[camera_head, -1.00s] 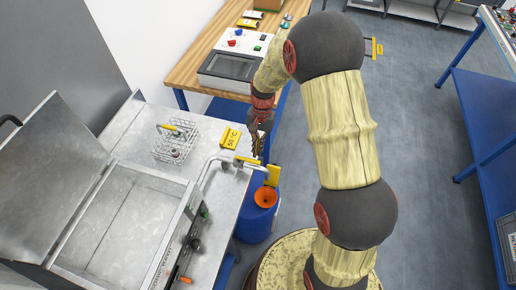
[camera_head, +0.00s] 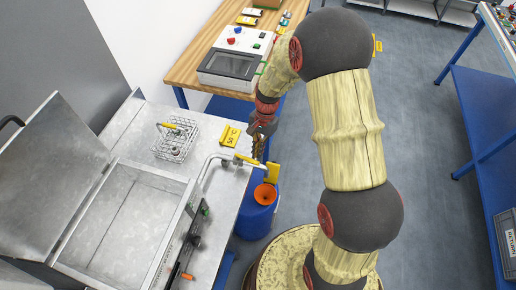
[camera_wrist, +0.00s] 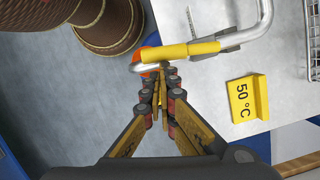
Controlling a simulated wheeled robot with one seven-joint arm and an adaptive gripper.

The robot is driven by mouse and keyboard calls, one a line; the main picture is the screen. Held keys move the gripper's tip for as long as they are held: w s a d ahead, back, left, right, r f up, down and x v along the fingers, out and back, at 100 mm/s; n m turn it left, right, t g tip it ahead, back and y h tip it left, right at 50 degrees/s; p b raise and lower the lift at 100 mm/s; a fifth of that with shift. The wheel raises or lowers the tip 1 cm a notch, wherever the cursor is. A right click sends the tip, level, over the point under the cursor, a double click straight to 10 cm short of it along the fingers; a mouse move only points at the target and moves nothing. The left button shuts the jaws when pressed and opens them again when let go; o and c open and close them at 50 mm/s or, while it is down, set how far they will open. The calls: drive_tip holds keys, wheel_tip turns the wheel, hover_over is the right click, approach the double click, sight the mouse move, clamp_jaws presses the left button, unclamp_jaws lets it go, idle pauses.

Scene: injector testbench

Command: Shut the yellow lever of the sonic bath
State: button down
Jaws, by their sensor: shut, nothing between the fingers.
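The sonic bath (camera_head: 125,225) is a grey metal basin at the lower left, with its lid raised. A bent metal pipe at its right corner carries the yellow lever (camera_head: 247,160), which reaches out past the bench edge. The lever also shows in the wrist view (camera_wrist: 190,50) as a yellow sleeve along the pipe's end. My gripper (camera_head: 259,155) is shut and empty, pointing down beside the lever's outer end. In the wrist view my fingertips (camera_wrist: 160,84) are together just below the lever; I cannot tell whether they touch it.
A blue drum (camera_head: 256,218) with an orange funnel (camera_head: 265,194) stands below the lever, with a yellow plate (camera_head: 273,172) by it. A 50 °C sign (camera_head: 230,135) and a wire basket (camera_head: 175,140) are on the bench. Open floor lies to the right.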

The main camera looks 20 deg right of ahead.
sight(256, 161)
drive_tip(key=s+m, duration=0.1)
drive_tip(key=s+a+m+p, duration=0.1)
drive_tip(key=m, duration=0.1)
drive_tip(key=m+t+p, duration=0.1)
drive_tip(key=shift+s+a+r, duration=0.15)
drive_tip(key=shift+s+a, duration=0.05)
drive_tip(key=shift+s, duration=0.2)
drive_tip(key=s+a+m+t+p, duration=0.2)
drive_tip(key=a+m+p, duration=0.2)
drive_tip(key=m, duration=0.6)
drive_tip(key=a, duration=0.2)
drive_tip(key=shift+s+a, duration=0.3)
drive_tip(key=shift+a, duration=0.15)
